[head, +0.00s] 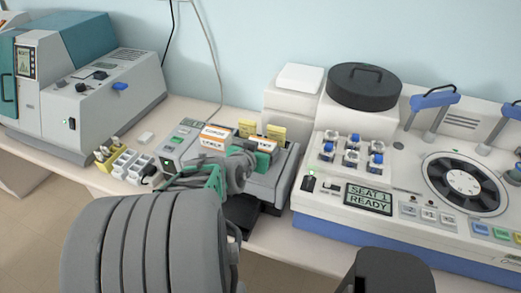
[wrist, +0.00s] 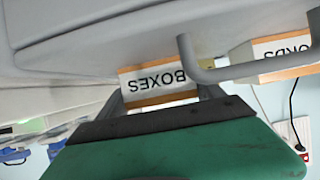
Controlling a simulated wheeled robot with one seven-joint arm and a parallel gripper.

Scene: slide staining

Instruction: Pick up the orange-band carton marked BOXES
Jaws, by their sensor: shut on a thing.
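The orange-band carton marked BOXES (wrist: 158,80) is upside down in the wrist view, with a white label between two orange bands. My gripper (wrist: 163,96) is shut on it, one dark finger at each side. In the head view the carton (head: 262,142) is a small white and orange patch just beyond my gripper (head: 258,152), whose green part shows in front.
Another orange-band carton, lettering ending in ORDS (wrist: 285,48), is beside it, near a bent grey bar (wrist: 228,74). Yellow cartons (head: 276,132) stand behind. A stainer with a READY display (head: 368,199) is at right, a grey-teal machine (head: 105,85) at left.

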